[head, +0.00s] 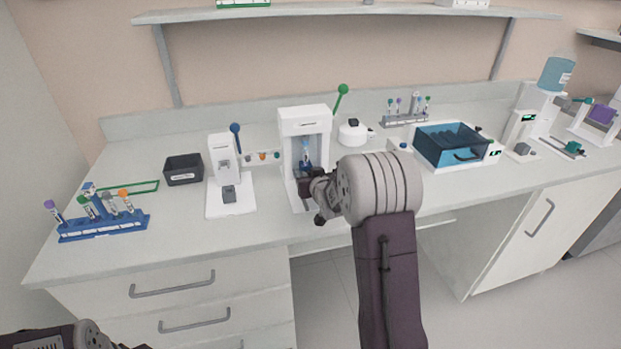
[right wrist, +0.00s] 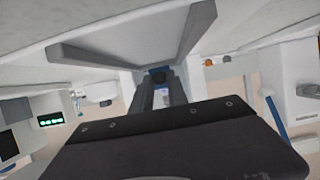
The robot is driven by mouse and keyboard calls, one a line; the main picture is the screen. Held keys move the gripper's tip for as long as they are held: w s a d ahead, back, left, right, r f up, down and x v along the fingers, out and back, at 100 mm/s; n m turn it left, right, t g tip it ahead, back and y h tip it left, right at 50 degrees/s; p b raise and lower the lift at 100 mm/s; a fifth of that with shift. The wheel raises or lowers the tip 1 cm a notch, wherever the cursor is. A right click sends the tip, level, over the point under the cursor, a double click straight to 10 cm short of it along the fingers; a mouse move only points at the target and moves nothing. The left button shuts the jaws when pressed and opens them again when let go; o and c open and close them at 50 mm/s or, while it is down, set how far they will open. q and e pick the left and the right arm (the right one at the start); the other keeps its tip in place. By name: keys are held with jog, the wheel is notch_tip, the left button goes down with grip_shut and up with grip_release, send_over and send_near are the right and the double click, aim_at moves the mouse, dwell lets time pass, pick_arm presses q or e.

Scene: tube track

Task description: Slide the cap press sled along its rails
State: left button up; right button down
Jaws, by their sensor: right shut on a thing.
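The cap press (head: 304,116) is a white upright frame with a green-knobbed lever (head: 341,93), standing mid-counter. A tube with blue on it (head: 306,153) stands upright inside its opening. My right gripper (head: 308,182) is at the front of the opening, low down, shut on the front of the sled. The gripper and wrist hide most of the sled and its rails. In the right wrist view the fingers (right wrist: 160,95) are close together around a small dark part of the sled (right wrist: 158,74). My left gripper is out of view; only part of my left arm shows at bottom left.
A white press with a blue lever (head: 224,168) stands close on the left. Beyond it are a black bin (head: 183,170) and a blue tube rack (head: 104,227). A blue-lidded box (head: 450,147) is on the right. The counter's front strip is mostly clear.

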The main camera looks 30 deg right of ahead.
jog(key=shift+w+r, duration=0.1)
jog(key=shift+r, duration=0.1)
jog(key=c, duration=1.3)
grip_release()
jog(key=shift+c, duration=0.2)
jog(key=shift+o, duration=0.2)
jog(key=shift+w+f, duration=0.1)
jog(key=shift+f, duration=0.05)
jog(key=v, duration=0.9)
